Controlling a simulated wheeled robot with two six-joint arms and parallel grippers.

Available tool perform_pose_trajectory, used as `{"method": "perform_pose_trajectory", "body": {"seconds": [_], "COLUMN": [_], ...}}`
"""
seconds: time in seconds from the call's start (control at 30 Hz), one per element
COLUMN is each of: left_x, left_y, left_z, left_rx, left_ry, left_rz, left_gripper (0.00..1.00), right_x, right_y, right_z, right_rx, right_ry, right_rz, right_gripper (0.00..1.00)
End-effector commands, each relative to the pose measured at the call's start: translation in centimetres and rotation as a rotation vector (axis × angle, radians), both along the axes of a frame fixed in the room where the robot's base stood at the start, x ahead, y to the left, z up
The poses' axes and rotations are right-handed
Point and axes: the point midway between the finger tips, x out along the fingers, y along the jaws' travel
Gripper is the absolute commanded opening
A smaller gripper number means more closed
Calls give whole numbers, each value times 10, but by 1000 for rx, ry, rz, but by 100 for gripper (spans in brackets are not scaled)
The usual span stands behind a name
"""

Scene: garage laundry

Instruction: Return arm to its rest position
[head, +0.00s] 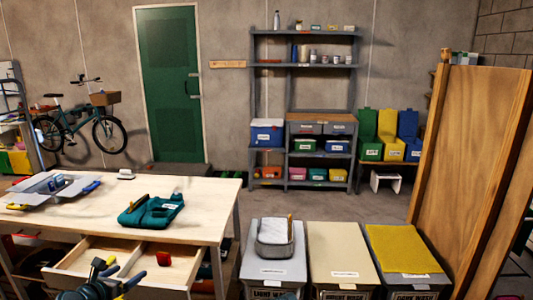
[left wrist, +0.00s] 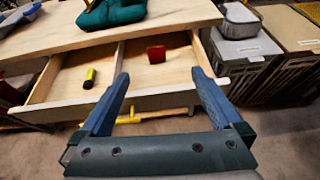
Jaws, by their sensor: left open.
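My left gripper (head: 118,274) shows at the bottom left of the head view, in front of the open drawer (head: 70,262) of the wooden workbench (head: 80,212). In the left wrist view its two blue fingers (left wrist: 159,76) are spread wide with nothing between them. Beyond the fingertips, the drawer holds a red block (left wrist: 156,54) in its right compartment and a yellow-and-black item (left wrist: 90,78) in its left one. The red block also shows in the head view (head: 163,259). My right gripper is not in view.
A green folded garment (head: 152,212) and a grey tray of items (head: 45,190) lie on the benchtop. Lidded hampers stand to the right, the nearest bearing a grey basket (head: 275,245). Tall wooden panels (head: 470,150) stand at the far right. The floor behind is partly clear.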

Motion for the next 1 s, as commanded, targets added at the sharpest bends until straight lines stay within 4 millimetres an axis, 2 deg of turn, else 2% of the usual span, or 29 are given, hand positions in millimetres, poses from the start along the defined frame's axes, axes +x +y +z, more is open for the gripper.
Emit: {"method": "perform_pose_trajectory", "body": {"seconds": [0.27, 0.37, 0.57, 0.67, 0.77, 0.8, 0.9, 1.0], "left_x": [5, 6, 2, -6, -23, -33, -62, -92], "left_y": [-41, -63, -123, -163, -212, -232, -276, -307], "left_z": [-21, -32, -65, -88, -119, -133, -164, -188], "left_rx": [148, 227, 456, 617, 828, 927, 1160, 1360], "left_ry": [46, 67, 114, 134, 142, 140, 116, 68], "left_rz": [-154, -240, -500, -694, -967, -1098, -1438, -1766], "left_gripper": [100, 100, 100, 100, 100, 100, 100, 100], "right_x": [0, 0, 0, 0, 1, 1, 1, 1], "right_y": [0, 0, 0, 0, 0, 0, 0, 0], "right_z": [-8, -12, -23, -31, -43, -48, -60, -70], "right_rx": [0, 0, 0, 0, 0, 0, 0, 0], "right_ry": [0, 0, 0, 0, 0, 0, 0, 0], "right_rz": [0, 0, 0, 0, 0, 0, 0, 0], "right_gripper": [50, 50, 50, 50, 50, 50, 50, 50]}}
